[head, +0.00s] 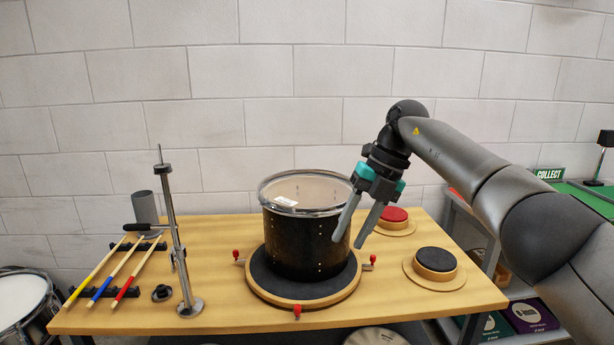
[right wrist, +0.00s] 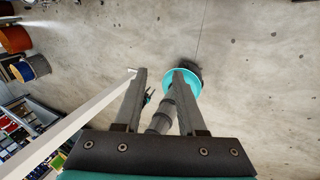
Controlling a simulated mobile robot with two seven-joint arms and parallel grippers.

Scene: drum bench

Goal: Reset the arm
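My right arm comes in from the right in the head view, and its gripper (head: 349,242) hangs in front of the right side of the black drum (head: 290,248), fingers pointing down. The two fingers are apart with nothing between them. In the right wrist view the gripper (right wrist: 160,72) also shows its fingers apart and empty, over grey floor. The drum stands upright on a round dark pad (head: 262,285) with red-knobbed clamps around it. I cannot tell whether a fingertip touches the drum. My left gripper is not in view.
A metal stand (head: 176,235) and several coloured sticks (head: 98,270) are on the left of the wooden bench (head: 215,310). A red round pad (head: 392,215) and a black round pad (head: 436,260) are on the right. A green-topped table (head: 585,195) stands far right.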

